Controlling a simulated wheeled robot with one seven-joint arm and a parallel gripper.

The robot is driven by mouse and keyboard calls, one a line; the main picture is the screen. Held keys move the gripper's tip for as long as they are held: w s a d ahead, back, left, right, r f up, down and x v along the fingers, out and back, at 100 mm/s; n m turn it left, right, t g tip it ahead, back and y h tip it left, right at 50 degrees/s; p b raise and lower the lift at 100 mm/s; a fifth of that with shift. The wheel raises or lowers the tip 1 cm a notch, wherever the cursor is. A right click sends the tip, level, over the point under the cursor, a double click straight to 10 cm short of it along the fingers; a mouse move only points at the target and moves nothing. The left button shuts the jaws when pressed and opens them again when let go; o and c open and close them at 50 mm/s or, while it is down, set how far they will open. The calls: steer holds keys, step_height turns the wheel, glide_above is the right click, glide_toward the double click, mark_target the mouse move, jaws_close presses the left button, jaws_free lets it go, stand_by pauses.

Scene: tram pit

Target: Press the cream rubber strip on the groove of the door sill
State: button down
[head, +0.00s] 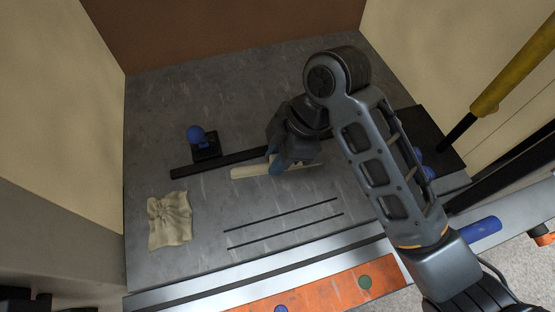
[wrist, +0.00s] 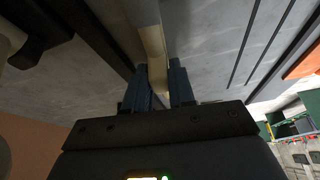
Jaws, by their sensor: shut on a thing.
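The cream rubber strip (head: 250,172) is a straight pale bar, seen low over the grey floor beside a dark bar. My gripper (head: 278,166) is shut on the strip around its middle; in the wrist view the strip (wrist: 156,48) runs between my blue fingers (wrist: 158,88). My gripper hides the strip's middle. Whether the strip touches the floor I cannot tell. The door sill (head: 330,262) is a bright metal band along the near floor edge. Two thin dark parallel lines (head: 285,224) lie between strip and sill; which line is the groove is unclear.
A blue knob on a black base (head: 205,146) stands behind the dark bar (head: 215,162). A crumpled beige cloth (head: 170,220) lies at the left. A yellow pole (head: 512,75) slants at the right. An orange panel (head: 325,290) lies below the sill. The floor around the thin lines is clear.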

mark_target(270, 157)
steer(key=shift+r, duration=0.1)
steer(key=shift+r, duration=0.9)
step_height(270, 157, up, 2)
steer(key=shift+r+b, duration=0.1)
steer(key=shift+b, duration=0.2)
steer(key=d+r, duration=0.1)
steer(key=s+d+r, duration=0.1)
steer(key=d, duration=0.1)
steer(key=shift+p, duration=0.4)
steer(key=s+d+r+p, duration=0.2)
steer(key=d+r, duration=0.3)
steer(key=d, duration=0.3)
steer(key=shift+s, duration=0.55)
steer(key=shift+a+f, duration=0.1)
steer(key=shift+a, duration=0.05)
